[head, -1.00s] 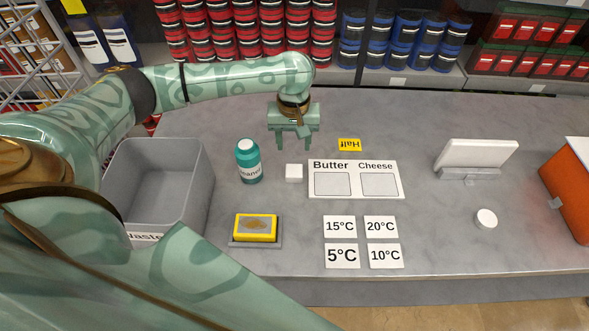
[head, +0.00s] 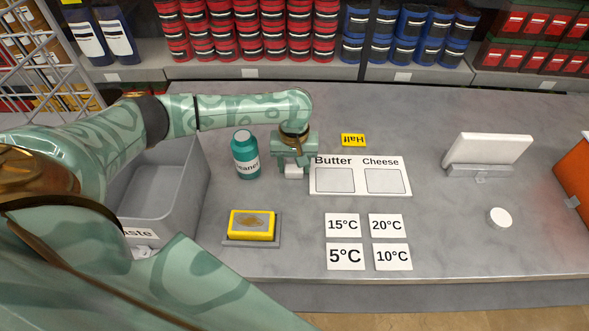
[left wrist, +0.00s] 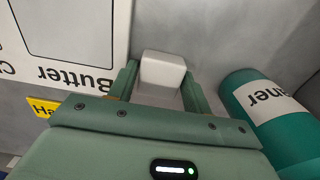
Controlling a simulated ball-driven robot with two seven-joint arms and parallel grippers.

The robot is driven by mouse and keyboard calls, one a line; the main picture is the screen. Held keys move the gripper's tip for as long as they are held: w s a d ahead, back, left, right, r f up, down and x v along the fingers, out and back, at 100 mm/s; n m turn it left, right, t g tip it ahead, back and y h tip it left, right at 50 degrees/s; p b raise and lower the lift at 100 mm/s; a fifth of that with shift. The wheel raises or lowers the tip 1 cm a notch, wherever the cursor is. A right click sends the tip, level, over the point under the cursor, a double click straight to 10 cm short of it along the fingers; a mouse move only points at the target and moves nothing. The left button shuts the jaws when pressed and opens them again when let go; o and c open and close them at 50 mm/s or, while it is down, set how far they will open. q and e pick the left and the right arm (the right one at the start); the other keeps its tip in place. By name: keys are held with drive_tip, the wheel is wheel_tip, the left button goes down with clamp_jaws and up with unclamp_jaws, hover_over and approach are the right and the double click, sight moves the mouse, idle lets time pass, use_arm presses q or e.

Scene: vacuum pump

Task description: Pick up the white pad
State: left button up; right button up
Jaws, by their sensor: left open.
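The white pad (head: 293,171) is a small white block on the grey table, just left of the Butter and Cheese board. In the left wrist view the pad (left wrist: 161,70) lies between the two fingers of my left gripper (left wrist: 160,82). In the head view my left gripper (head: 291,166) is low over the pad and partly hides it. The jaws are open, one finger on each side of the pad. My right gripper is not in view.
The green cleaner bottle (head: 246,155) stands close to the left of my gripper. The Butter and Cheese board (head: 360,161) is close on the right. A yellow sponge (head: 251,224), a grey waste bin (head: 192,190) and temperature cards (head: 342,225) are nearby. The table's right side has free room.

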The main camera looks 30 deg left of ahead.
use_arm(q)
drive_tip(key=c, duration=0.6)
drive_tip(key=shift+r, duration=0.1)
drive_tip(key=shift+r+p, duration=0.35)
drive_tip(key=shift+r, duration=0.25)
drive_tip(key=r, duration=0.1)
drive_tip(key=r+p, duration=0.1)
drive_tip(key=r, duration=0.1)
drive_tip(key=shift+d+p, duration=0.25)
drive_tip(key=shift+p, duration=0.15)
drive_tip(key=s+d+r+p, duration=0.3)
drive_tip(key=d+r+p, duration=0.2)
drive_tip(key=d, duration=0.8)
wheel_tip(320, 180, up, 4)
drive_tip(key=shift+s+f, duration=0.1)
drive_tip(key=shift+s, duration=0.3)
drive_tip(key=shift+o, duration=0.4)
